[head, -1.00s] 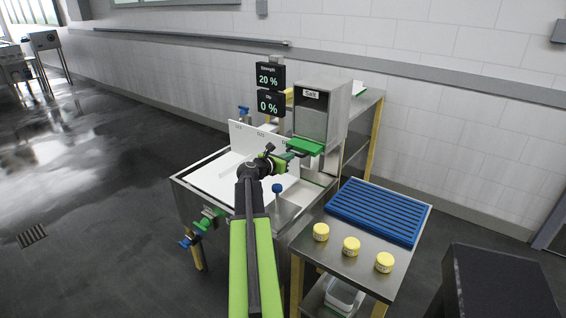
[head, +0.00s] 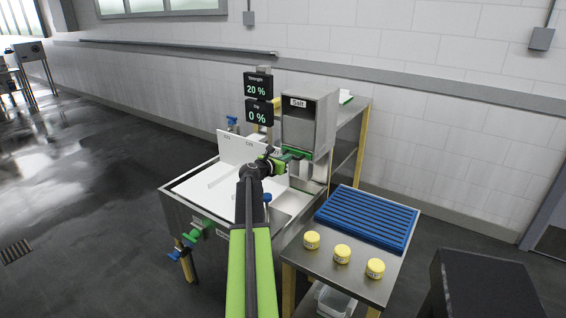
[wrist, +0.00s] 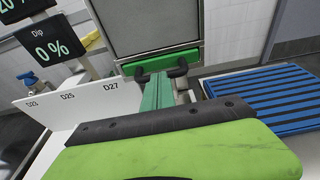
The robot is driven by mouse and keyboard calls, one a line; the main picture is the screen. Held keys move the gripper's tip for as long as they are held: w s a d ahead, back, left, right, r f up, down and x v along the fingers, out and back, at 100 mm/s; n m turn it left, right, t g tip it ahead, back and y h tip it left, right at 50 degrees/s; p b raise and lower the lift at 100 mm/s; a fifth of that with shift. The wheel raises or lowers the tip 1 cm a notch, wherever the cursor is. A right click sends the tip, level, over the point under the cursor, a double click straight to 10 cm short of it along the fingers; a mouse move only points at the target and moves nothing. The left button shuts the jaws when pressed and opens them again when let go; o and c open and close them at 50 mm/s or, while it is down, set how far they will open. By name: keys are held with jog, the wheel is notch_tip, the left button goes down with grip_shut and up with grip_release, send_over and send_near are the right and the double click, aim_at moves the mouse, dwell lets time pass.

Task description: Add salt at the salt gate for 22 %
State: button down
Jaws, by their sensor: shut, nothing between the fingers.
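The salt hopper (head: 308,120), a grey box labelled "Salt", stands at the back of the steel vat. Its green salt gate (head: 297,151) is at the hopper's lower front; the wrist view also shows the gate (wrist: 160,61) as a green bar. My gripper (head: 287,157) is shut and empty, its tips right in front of the gate. The strength display (head: 258,85) reads 20 % and the dip display (head: 258,114) reads 0 %.
The vat (head: 172,188) has a white marked board (head: 238,150) and blue and green valves (head: 190,236) in front. At right, a steel side table (head: 312,263) holds a blue ribbed rack (head: 367,217) and three yellow-lidded jars (head: 343,254). A dark box (head: 490,285) stands front right.

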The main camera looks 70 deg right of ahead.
jog(key=shift+s+d+r, duration=0.1)
jog(key=shift+d, duration=0.05)
jog(key=p+v, duration=0.3)
jog(key=v, duration=1.1)
